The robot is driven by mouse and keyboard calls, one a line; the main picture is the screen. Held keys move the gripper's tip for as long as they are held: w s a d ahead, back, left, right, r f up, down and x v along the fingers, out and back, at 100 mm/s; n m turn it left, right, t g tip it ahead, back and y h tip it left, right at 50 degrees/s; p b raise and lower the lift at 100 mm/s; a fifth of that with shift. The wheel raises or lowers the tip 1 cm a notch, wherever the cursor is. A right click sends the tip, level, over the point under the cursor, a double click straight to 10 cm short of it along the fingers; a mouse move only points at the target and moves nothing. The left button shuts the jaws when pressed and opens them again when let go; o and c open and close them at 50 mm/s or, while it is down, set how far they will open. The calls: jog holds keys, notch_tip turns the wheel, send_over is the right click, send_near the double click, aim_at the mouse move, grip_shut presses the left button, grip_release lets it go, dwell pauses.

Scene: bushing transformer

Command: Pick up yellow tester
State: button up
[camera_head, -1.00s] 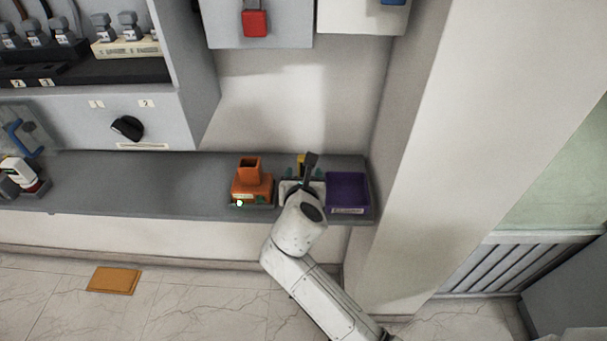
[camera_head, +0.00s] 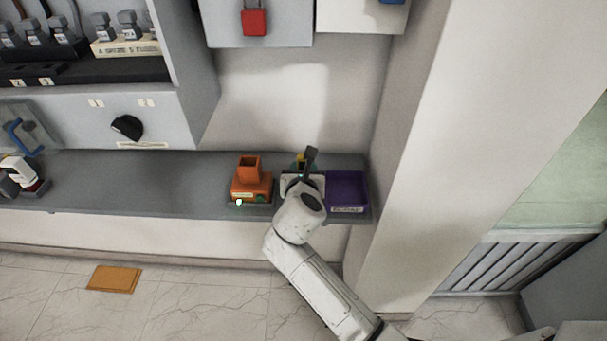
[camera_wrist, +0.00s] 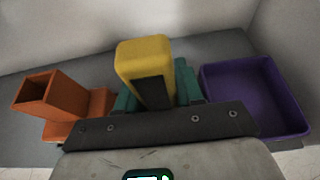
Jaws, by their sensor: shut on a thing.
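The yellow tester (camera_wrist: 146,60) stands up in the middle of the wrist view, with a dark panel on its near face. My gripper (camera_wrist: 157,95) is shut on it, with teal fingers on its left and right sides. In the head view a small yellow part of the tester (camera_head: 299,159) shows behind my wrist, on or just above the shelf. My arm hides most of the tester and the gripper there. I cannot tell whether the tester's base touches the shelf.
The orange holder (camera_head: 251,185) stands left of the gripper on the grey shelf (camera_head: 150,180). The purple bin (camera_head: 347,190) stands close on the right. The wall is behind. The shelf is clear farther left, up to a white device (camera_head: 20,172).

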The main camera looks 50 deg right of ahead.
jog(key=shift+c, duration=0.8)
jog(key=shift+r, duration=0.1)
notch_tip(320, 180, up, 18)
jog(key=p, duration=0.9)
jog(key=shift+r, duration=0.15)
